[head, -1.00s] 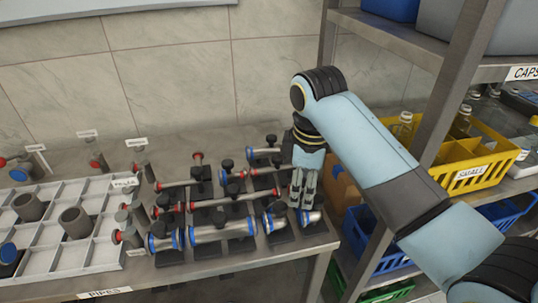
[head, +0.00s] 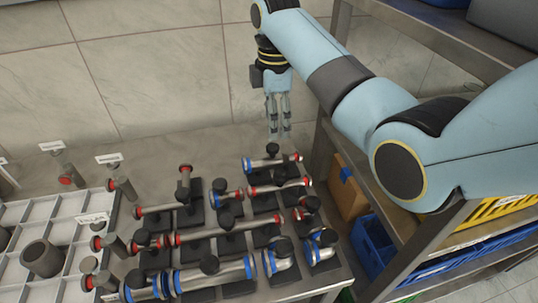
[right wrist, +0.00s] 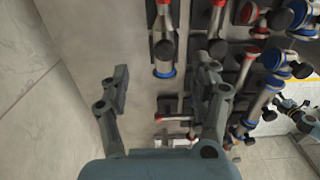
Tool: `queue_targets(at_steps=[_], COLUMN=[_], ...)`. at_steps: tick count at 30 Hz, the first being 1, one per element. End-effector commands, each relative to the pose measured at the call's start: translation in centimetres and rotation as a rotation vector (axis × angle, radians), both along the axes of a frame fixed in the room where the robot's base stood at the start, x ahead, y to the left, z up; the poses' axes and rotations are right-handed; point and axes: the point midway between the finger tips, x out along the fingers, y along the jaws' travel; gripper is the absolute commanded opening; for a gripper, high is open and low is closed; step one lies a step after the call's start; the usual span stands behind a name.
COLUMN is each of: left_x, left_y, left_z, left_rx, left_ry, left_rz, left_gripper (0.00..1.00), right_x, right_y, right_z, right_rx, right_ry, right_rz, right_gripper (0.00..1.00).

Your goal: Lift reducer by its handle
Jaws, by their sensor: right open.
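The likely reducer (head: 262,163) is a short metal pipe piece with a blue ring at its left end, a red ring at its right end and a black knob handle (head: 272,149) on top. It lies on a dark stand at the back right of the table. It also shows in the right wrist view (right wrist: 163,22), beyond the fingertips. My right gripper (head: 279,131) is open and empty, pointing down just above and behind the piece, apart from it. The fingers (right wrist: 164,80) show well spread in the wrist view. My left gripper is not in view.
Several similar pipe pieces with black knobs stand close in front, including a long red-ringed pipe (head: 225,232). A white compartment tray (head: 80,212) is at left. A wall (head: 150,70) stands behind the table. A metal shelf frame (head: 420,245) with a blue crate (head: 372,240) is at right.

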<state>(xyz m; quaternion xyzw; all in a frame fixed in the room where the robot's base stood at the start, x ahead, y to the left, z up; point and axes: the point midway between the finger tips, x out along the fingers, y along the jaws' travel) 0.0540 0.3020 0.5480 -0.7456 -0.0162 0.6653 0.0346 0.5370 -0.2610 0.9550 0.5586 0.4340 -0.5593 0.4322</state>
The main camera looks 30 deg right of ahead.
Motion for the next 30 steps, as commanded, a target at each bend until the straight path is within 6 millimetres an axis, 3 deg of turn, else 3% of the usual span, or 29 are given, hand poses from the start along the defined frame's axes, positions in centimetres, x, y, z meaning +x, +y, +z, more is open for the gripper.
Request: queue_targets(at_steps=[6,11,21,30], left_x=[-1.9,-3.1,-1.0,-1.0], left_y=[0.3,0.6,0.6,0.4], left_z=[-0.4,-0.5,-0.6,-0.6], left_rx=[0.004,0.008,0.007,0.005], left_ry=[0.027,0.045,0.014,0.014], left_rz=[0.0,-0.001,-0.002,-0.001], left_gripper=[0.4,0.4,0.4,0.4], right_x=[-0.2,-0.1,-0.4,-0.4], right_y=[0.1,0.1,0.5,0.5], right_z=[-3.8,-5.1,-9.7,-10.1], right_rx=[0.0,0.0,0.0,0.0], right_ry=[0.004,0.002,0.003,0.001], right_rz=[0.0,-0.001,-0.001,-0.001], right_gripper=[0.63,0.63,0.63,0.62])
